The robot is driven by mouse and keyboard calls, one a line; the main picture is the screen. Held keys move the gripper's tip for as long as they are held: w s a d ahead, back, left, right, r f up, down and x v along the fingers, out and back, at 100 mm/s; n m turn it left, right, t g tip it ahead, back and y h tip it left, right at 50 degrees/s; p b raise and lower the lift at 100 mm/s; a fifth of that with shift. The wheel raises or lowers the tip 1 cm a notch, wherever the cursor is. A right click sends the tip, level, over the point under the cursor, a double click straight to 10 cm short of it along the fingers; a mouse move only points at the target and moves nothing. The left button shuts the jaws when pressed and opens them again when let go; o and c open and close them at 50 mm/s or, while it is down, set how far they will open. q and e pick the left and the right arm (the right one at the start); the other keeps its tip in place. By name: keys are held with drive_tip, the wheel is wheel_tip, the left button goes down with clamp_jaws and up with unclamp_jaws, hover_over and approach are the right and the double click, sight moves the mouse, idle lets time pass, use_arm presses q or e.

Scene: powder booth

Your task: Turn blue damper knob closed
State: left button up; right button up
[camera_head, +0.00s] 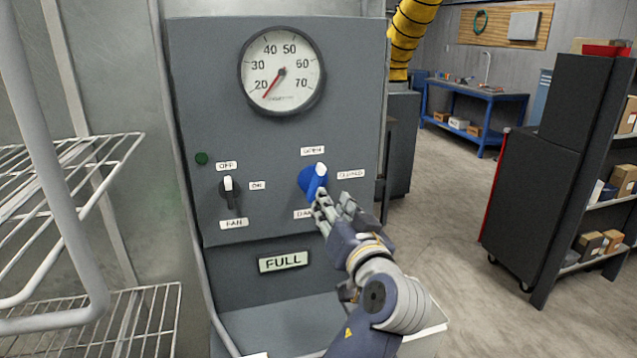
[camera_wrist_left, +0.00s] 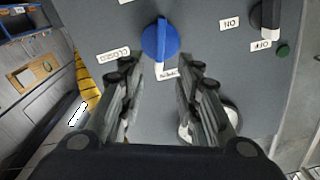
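The blue damper knob (camera_head: 311,182) sits on the grey control panel, with its white-marked end pointing up toward the OPEN label (camera_head: 313,151). The CLOSED label (camera_head: 351,174) is to its right. My left gripper (camera_head: 333,207) is just below and right of the knob, partly covering the damper label. In the left wrist view, the gripper (camera_wrist_left: 158,75) is open, its two fingers apart. The blue knob (camera_wrist_left: 160,40) shows beyond the fingertips, roughly centred in the gap, not gripped. My right gripper is in neither view.
The fan switch (camera_head: 229,190) and green button (camera_head: 201,158) are left of the knob. A gauge (camera_head: 282,71) is above, and a FULL sign (camera_head: 283,262) is below. A wire rack (camera_head: 75,190) stands at left. Open floor (camera_head: 450,220) lies to the right.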

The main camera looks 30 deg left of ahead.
sight(318, 185)
use_arm(q)
drive_tip(key=p+x, duration=0.1)
drive_tip(key=x, duration=0.4)
drive_tip(key=shift+w+a, duration=0.2)
drive_tip(key=shift+a, duration=0.1)
drive_tip(key=p+x, duration=0.1)
drive_tip(key=x, duration=0.2)
drive_tip(key=shift+w+a+f, duration=0.1)
drive_tip(key=shift+a+f, duration=0.05)
drive_tip(key=shift+f, duration=0.05)
clamp_jaws()
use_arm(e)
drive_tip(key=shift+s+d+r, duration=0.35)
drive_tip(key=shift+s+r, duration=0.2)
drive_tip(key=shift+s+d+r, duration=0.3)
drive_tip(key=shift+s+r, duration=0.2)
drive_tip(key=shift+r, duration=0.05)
